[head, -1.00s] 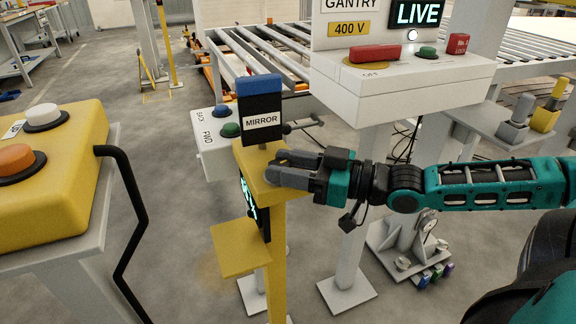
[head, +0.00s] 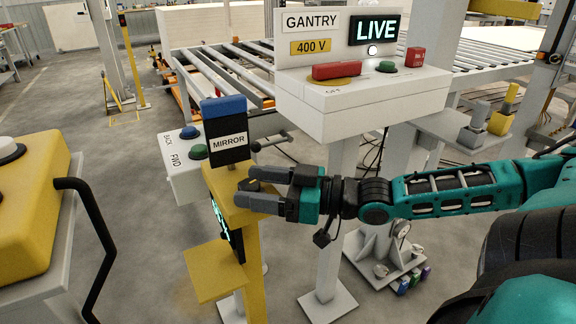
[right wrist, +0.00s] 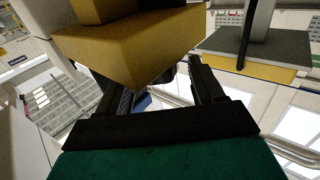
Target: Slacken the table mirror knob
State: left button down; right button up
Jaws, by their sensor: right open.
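The table mirror (head: 228,141) is a dark plate with a blue top edge and a MIRROR label. It stands slightly tilted on top of a yellow post (head: 254,268). A small dark part (head: 251,185), possibly the knob, shows between the fingers of my right gripper (head: 246,188). The gripper comes in from the right, level with the post head. Its fingers are apart, and contact with the dark part cannot be told. In the right wrist view the open fingers (right wrist: 162,92) lie under a yellow block (right wrist: 135,48), which hides most of what is between them. My left gripper is out of view.
A white control box (head: 380,95) with a LIVE sign stands behind my right arm. A FWD/BACK button box (head: 176,172) is close behind the mirror. A yellow shelf (head: 214,271) juts from the post. A yellow console (head: 30,215) with a black rail fills the left.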

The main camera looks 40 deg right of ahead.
pick_arm(q)
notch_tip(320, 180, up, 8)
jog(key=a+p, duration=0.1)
jog(key=p, duration=0.8)
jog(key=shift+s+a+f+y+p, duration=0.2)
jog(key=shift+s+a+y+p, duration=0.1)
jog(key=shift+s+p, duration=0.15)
pick_arm(e)
jog(key=v, duration=1.2)
jog(key=shift+s+d, duration=0.2)
jog(key=shift+s, duration=0.05)
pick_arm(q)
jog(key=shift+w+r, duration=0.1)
